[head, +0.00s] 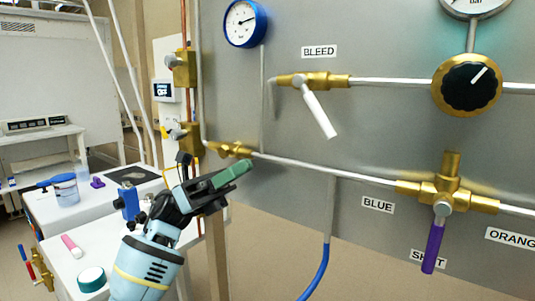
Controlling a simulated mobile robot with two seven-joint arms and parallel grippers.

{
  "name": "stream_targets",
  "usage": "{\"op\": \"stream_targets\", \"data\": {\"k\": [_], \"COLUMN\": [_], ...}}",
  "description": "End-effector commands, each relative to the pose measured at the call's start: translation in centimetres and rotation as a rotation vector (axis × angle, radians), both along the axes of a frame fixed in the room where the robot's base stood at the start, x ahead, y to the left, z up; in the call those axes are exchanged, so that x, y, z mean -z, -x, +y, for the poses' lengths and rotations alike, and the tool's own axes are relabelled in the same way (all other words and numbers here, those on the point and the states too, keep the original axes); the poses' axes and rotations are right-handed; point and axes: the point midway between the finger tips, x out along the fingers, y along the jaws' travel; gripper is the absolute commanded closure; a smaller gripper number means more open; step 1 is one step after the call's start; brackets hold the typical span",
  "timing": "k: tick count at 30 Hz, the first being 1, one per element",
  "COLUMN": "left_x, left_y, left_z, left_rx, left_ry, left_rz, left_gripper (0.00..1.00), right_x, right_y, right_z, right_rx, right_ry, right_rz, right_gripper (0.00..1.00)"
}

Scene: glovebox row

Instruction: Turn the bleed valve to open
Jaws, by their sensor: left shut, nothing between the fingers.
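The bleed valve (318,80) is a brass body on a horizontal pipe, under a BLEED label on the grey panel. Its white lever (320,114) slants down and to the right from the hub, across the pipe's line. My left gripper (243,167) has green fingertips that are shut with nothing between them. It is below and left of the white lever, apart from it, near the lower pipe in the picture. My right gripper is not in view.
A blue-rimmed gauge (244,23) is at the upper left of the panel. A black round knob (472,84) sits right of the bleed valve. A purple lever (433,246) hangs from the lower brass valve (450,190). A white bench (65,222) with small items stands at left.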

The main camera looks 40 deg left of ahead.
Motion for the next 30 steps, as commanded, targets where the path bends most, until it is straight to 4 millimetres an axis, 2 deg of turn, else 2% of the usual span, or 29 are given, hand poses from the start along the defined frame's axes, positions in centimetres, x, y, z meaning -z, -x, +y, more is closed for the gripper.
{"op": "stream_targets", "data": {"k": [18,24,30], "left_x": [-6.4,-7.3,-7.4], "left_y": [-2.5,-3.0,-3.1], "left_z": [-8.4,-9.9,-10.3], "left_rx": [0.001,0.001,0.000], "left_ry": [0.001,0.002,0.000], "left_rz": [-0.004,-0.001,0.000], "left_gripper": [1.00,1.00,1.00], "right_x": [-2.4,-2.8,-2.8], "right_y": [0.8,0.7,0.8], "right_z": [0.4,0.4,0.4], "right_rx": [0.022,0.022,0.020], "right_ry": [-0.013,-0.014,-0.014], "right_rz": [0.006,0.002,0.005], "right_gripper": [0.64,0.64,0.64]}}
